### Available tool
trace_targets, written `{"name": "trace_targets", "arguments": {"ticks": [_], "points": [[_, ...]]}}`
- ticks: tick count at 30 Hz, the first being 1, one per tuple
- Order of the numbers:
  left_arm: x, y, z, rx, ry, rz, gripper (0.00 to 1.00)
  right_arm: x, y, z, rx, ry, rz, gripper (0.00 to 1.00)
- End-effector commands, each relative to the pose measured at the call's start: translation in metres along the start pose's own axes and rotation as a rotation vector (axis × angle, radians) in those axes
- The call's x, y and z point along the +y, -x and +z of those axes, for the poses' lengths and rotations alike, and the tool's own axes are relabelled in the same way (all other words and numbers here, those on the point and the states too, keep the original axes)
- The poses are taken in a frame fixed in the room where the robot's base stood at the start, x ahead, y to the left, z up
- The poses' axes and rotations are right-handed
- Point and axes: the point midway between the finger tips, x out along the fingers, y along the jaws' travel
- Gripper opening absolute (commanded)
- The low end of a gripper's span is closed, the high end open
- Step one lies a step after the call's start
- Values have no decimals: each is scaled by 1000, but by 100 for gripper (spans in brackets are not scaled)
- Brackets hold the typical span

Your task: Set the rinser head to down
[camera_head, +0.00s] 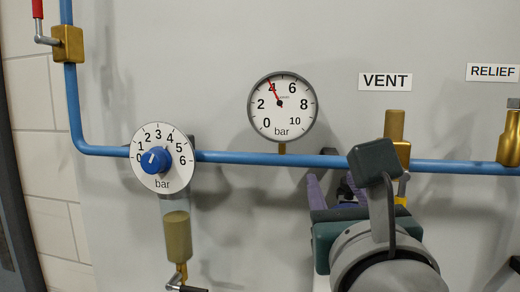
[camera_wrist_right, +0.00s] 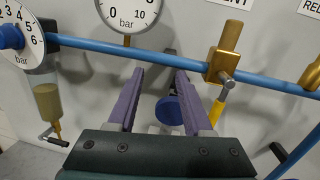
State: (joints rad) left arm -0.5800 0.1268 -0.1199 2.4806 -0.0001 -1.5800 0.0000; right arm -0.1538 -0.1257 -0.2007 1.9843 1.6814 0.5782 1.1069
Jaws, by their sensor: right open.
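No part that I can tell to be a rinser head shows in either view. My right gripper (camera_head: 331,184) is open in front of the wall panel, just below the blue pipe. In the right wrist view its two purple fingers (camera_wrist_right: 160,74) stand apart. A round blue part (camera_wrist_right: 169,110) on a dark mount shows between them, near the panel. I cannot tell how close it is to the fingers, and nothing is seen gripped. In the head view my wrist and gripper body hide much of this area. My left gripper is not in view.
The blue pipe (camera_head: 232,157) crosses the panel. It carries a regulator with a blue knob (camera_head: 155,160), a gauge (camera_head: 283,107) reading about 4 bar, a brass VENT valve (camera_head: 395,125) and a brass RELIEF fitting (camera_head: 511,136). A red-handled valve (camera_head: 68,44) is upper left.

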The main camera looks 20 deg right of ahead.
Motion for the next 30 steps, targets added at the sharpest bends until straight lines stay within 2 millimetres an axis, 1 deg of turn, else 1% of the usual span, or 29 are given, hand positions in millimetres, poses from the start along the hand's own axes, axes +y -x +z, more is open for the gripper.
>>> {"name": "trace_targets", "arguments": {"ticks": [1,3,5,8,13,18,21,24,30], "points": [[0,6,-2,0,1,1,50,-16,5,-8,52,-39,-59,50],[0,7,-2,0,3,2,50,-28,8,-17,89,-72,-108,50],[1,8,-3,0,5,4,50,-33,7,-21,101,-83,-128,50],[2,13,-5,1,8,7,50,-35,-5,-22,102,-84,-129,50],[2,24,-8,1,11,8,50,-38,-38,-23,98,-80,-128,50],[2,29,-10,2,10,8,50,-42,-66,-27,98,-79,-128,50],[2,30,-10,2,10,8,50,-42,-78,-30,98,-79,-126,50],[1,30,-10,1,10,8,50,-44,-84,-31,99,-80,-126,50],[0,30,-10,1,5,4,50,-44,-88,-32,100,-81,-125,50]]}}
